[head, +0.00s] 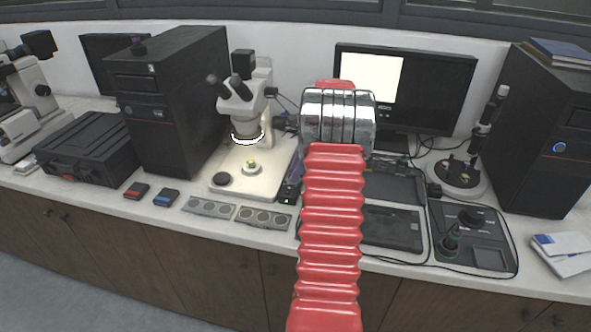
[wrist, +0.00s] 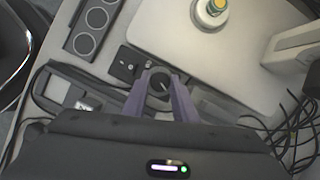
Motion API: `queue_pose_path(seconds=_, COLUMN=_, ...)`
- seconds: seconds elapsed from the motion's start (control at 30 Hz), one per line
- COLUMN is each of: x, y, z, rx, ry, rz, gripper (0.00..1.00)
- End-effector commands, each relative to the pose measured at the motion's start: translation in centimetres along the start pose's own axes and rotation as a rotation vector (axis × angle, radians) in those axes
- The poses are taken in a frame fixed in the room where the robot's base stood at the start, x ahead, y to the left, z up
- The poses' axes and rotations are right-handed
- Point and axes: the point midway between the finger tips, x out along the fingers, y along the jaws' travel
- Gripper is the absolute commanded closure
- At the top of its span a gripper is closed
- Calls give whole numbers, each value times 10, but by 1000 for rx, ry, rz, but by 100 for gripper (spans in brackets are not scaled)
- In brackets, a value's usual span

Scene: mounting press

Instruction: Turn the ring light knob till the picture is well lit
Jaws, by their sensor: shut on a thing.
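In the wrist view the two purple fingers of my gripper (wrist: 160,76) are shut on a round dark knob (wrist: 161,87). The knob sits on a small black control box (wrist: 127,64) beside the microscope base. In the head view the box (head: 288,194) shows a small green light, and my red arm hides the gripper and knob. The stereo microscope (head: 241,100) has a glowing ring light (head: 248,139) above a sample (head: 251,167) on its pale base.
Grey holders with round wells (head: 264,218) lie at the front edge, left of my arm. A keyboard (head: 391,229) and a joystick console (head: 470,236) lie to the right. A black computer tower (head: 178,100) stands left of the microscope. Loose cables (wrist: 292,135) run near my gripper.

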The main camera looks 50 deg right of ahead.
Motion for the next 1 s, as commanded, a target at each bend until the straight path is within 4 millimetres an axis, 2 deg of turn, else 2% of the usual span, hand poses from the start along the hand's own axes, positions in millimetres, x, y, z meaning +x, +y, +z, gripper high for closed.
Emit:
queue_pose_path(seconds=0.03, x=-2, y=-5, z=0, rx=0, ry=2, rz=-18, gripper=97)
queue_pose_path(seconds=0.47, x=-2, y=-4, z=0, rx=-83, ry=2, rz=12, gripper=97)
queue_pose_path(seconds=1.0, x=-1, y=-9, z=2, rx=-488, ry=-7, rz=176, gripper=97)
